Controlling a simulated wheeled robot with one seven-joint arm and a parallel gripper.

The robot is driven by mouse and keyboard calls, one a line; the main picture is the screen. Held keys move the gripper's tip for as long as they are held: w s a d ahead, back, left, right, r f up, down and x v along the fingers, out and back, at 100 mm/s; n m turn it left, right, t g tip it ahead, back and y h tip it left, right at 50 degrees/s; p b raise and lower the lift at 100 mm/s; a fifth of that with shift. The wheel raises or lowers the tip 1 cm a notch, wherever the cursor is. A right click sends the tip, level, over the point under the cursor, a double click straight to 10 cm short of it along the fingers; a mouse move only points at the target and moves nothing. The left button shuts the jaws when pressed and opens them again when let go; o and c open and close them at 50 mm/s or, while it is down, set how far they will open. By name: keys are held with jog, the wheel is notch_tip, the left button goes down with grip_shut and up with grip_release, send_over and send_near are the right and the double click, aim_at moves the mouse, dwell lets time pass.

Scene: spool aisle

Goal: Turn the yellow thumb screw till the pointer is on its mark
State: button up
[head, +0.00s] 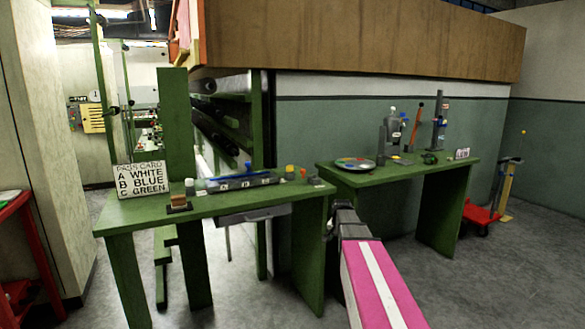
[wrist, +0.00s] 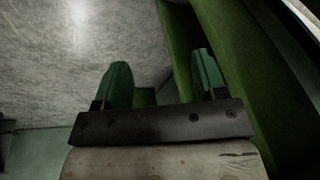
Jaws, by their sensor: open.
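A small yellow-topped piece (head: 289,170) sits near the right end of the left green bench. It may be the thumb screw, but it is too small to tell. I cannot make out a pointer or its mark. My gripper shows in the wrist view (wrist: 161,78) with its two green fingertips wide apart and nothing between them. It is beside green uprights with pale floor beyond. In the head view my pink and white arm reaches forward between the two benches. The fingers cannot be made out there.
The left green bench (head: 142,212) carries a pass card sign (head: 141,178), a small colored stack (head: 190,187) and a long dark fixture (head: 243,182). The right green bench (head: 450,166) holds a round plate (head: 355,163) and bottles. A red pallet jack (head: 480,214) stands far right. Grey floor is open.

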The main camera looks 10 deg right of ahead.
jog(key=w+d+r+m+t, duration=0.1)
jog(key=w+d+r+m, duration=0.3)
jog(key=w+d+r, duration=0.7)
jog(key=w+a+r+m+g, duration=0.1)
jog(key=w+a+r, duration=0.2)
jog(key=w+r, duration=0.4)
jog(key=w+a+r+m, duration=0.1)
jog(key=w+a+r, duration=0.2)
jog(key=w+r, duration=0.35)
notch_tip(320, 180, up, 10)
jog(key=g, duration=0.3)
send_over(290, 166)
jog(key=shift+n+y, duration=0.3)
jog(key=shift+n, duration=0.2)
jog(key=f, duration=1)
jog(key=shift+w+d+f, duration=0.1)
jog(key=shift+w+f, duration=0.15)
jog(key=shift+w, duration=0.15)
jog(key=c, duration=0.9)
